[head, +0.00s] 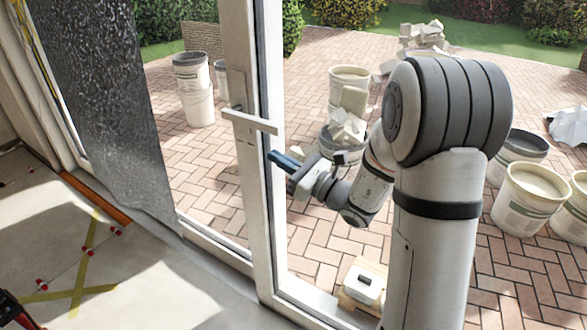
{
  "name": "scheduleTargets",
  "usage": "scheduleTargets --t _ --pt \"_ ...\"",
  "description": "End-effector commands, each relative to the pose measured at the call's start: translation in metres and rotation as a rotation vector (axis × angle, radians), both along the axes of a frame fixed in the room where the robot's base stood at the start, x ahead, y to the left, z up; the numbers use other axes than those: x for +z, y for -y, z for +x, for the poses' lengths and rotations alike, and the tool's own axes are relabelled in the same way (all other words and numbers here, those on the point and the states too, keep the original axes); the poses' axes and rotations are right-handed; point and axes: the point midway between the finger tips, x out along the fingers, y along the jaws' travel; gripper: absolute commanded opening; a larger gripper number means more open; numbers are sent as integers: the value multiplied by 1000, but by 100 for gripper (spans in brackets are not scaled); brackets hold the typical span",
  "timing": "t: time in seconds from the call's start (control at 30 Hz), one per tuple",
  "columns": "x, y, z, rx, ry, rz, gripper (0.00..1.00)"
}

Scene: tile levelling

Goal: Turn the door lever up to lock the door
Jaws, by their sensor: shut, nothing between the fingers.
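The pale door lever (249,121) sticks out roughly level from its plate on the white door frame (264,220), pointing right. My gripper (274,156) has dark blue fingers that are shut and empty. In the picture it is just below and right of the lever's free end. A small gap shows between the fingertips and the lever, and I see no contact. How far apart they are in depth cannot be told from this one view.
Glass panes stand on both sides of the frame, with a brick patio beyond. Buckets (193,88) stand behind the left glass, and more buckets (529,197) are at the right. A grey sheet (108,90) hangs at the left. Red levelling pieces (41,284) dot the floor.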

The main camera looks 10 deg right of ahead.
Motion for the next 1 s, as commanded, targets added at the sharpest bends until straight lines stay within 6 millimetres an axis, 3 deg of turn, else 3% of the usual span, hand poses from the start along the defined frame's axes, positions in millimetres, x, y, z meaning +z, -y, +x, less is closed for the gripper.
scheduleTargets --t 0.1,0.2,0.4,0.77,0.8,1.0 --pt "6 -20 14 4 2 -2 0" --pt "26 -17 13 -1 5 -1 0" --pt "42 -17 13 0 1 -1 0" --pt "45 -17 13 0 -1 -1 0" --pt "45 -27 13 2 0 0 0" --pt "51 -11 18 -12 -10 -15 0"
